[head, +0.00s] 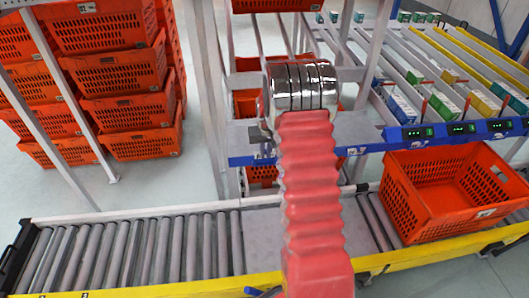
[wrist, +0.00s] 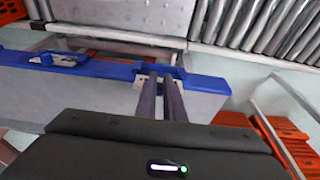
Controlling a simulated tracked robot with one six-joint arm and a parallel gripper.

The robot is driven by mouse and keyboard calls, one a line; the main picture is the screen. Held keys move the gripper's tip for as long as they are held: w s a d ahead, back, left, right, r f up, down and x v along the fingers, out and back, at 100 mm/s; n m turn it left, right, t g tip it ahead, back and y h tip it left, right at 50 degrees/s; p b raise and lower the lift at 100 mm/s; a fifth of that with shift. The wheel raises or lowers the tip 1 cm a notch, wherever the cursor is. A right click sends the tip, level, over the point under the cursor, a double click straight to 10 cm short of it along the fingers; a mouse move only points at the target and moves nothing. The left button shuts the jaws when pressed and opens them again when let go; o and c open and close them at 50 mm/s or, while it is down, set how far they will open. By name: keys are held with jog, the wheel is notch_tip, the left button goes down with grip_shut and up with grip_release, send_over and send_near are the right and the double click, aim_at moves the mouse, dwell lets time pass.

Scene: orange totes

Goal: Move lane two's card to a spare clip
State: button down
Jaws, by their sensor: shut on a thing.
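My gripper (wrist: 161,80) is shut at the blue rail in the wrist view, its two dark fingers close together. A small whitish card (wrist: 139,82) shows beside and behind the fingertips, at the rail; the fingers hide part of it. I cannot tell whether it is still in its clip. The blue rail (wrist: 205,84) runs across the wrist view and also shows in the head view (head: 300,157). Another white card or clip (wrist: 62,60) sits further left on the rail. In the head view my red arm hides the fingers and the held card.
An orange tote (head: 420,215) stands on the roller conveyor (head: 130,255) at the right. Stacked orange totes (head: 120,80) stand at the left behind a grey post. Sloping lanes with small boxes (head: 445,105) lie behind green-lit displays (head: 462,129). The conveyor's left part is clear.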

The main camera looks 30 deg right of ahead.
jog(key=shift+f, duration=1.5)
dwell(0.4)
jog(key=c, duration=1.8)
grip_release()
jog(key=shift+r, duration=0.1)
jog(key=v, duration=1.3)
jog(key=shift+r, duration=0.25)
jog(key=shift+s, duration=0.1)
